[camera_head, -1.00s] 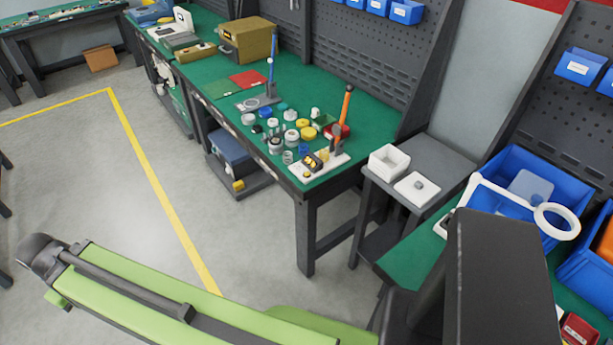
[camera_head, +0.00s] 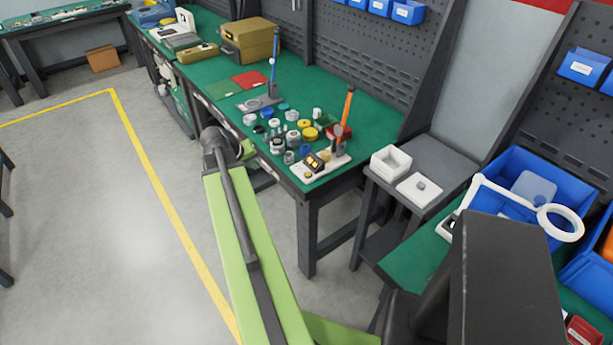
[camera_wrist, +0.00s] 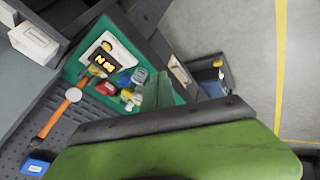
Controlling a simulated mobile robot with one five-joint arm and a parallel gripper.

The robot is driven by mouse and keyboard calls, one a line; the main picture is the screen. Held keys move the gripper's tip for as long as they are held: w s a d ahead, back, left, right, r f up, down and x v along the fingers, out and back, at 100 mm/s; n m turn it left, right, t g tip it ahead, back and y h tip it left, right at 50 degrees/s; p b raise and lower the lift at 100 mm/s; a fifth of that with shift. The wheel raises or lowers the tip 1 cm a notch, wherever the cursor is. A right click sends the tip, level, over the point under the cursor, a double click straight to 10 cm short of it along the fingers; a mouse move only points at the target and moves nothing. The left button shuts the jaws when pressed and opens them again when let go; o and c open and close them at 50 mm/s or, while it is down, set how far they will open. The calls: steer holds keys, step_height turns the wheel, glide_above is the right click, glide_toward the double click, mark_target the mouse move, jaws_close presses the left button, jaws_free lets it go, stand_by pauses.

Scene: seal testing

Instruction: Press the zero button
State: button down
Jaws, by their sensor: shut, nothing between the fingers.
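A small white device with a dark, lit display (camera_head: 314,162) stands at the near right corner of the green workbench. It shows larger in the wrist view, with glowing yellow characters on its display (camera_wrist: 103,63). I cannot single out the zero button on it. My gripper (camera_head: 247,151) is at the end of my green arm, at the bench's front edge, left of the device and apart from it. It is small in the head view, and its fingertips are not clear there. It is shut and empty. A large green part of mine fills the bottom of the wrist view.
Several caps and jars (camera_head: 292,137) crowd the bench beside the device. An orange-handled tool (camera_head: 347,105) stands upright behind it, and a blue one (camera_head: 272,72) farther left. A grey side table (camera_head: 436,160) with white boxes stands right. Floor left of the bench is clear.

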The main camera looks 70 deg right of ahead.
mark_target(308, 174)
steer(key=s+d+r+m+g+h, duration=0.1)
steer(key=s+d+r+m+g, duration=0.1)
steer(key=s+d, duration=0.9)
steer(key=s, duration=0.3)
steer(key=shift+s+r+m, duration=0.25)
steer(key=shift+s+m, duration=0.1)
steer(key=shift+m, duration=0.05)
steer(key=shift+d+f, duration=0.1)
step_height(308, 174, down, 9)
steer(key=b, duration=0.9)
steer(key=shift+r, duration=0.2)
steer(key=shift+f, duration=0.15)
steer(key=shift+f+b, duration=0.25)
steer(key=shift+b, duration=0.1)
